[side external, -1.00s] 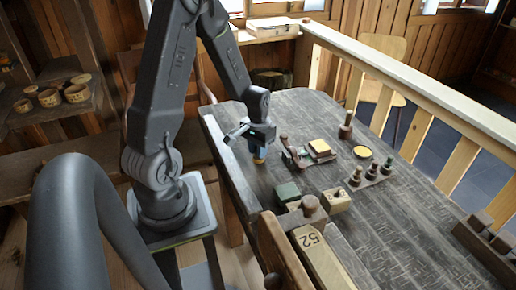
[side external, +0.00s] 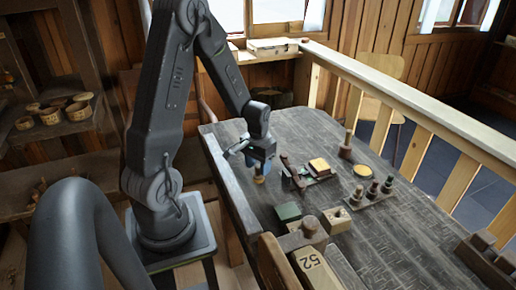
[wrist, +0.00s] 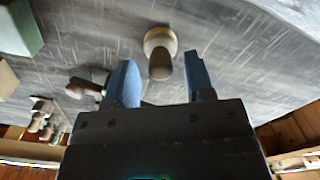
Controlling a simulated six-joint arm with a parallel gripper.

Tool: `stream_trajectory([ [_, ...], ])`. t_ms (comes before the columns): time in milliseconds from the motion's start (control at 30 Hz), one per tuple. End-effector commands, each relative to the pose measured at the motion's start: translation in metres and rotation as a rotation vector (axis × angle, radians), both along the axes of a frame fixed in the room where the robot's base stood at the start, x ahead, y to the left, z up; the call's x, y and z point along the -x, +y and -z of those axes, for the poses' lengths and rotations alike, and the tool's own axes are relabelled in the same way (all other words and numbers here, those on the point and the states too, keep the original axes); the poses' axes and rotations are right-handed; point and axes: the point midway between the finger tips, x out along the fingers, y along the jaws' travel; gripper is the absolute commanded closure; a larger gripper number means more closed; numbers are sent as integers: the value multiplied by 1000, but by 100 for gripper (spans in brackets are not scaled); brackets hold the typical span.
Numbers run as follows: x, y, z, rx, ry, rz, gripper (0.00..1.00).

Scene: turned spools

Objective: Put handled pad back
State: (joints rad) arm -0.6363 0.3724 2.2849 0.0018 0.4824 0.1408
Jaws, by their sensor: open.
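The likely handled pad (wrist: 158,38), a round pale wooden base with a brown knob handle, stands on the dark table. In the wrist view its handle shows between the two blue fingertips of my gripper (wrist: 161,68). The fingers are open, with a gap on both sides of the handle. In the side view my gripper (side external: 262,167) is low over the table's left part, and the pale wooden piece (side external: 259,180) shows just below the fingers. Whether any finger touches it cannot be told.
A dark handled tool and a yellow-topped block (side external: 319,166) lie right of my gripper. A rack with several small turned pieces (side external: 372,190) and a yellow disc (side external: 365,171) are further right. A green block (side external: 288,212) and wooden blocks stand nearer the front.

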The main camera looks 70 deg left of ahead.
Motion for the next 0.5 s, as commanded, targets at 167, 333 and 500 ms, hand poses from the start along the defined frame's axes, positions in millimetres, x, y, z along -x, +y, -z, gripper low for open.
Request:
stream_trajectory([
  [167,-1,1,-38,-5,-7,0,51],
  [333,-1,0,-73,-4,-6,0,51],
  [500,0,0,-97,-1,-3,0,51],
])
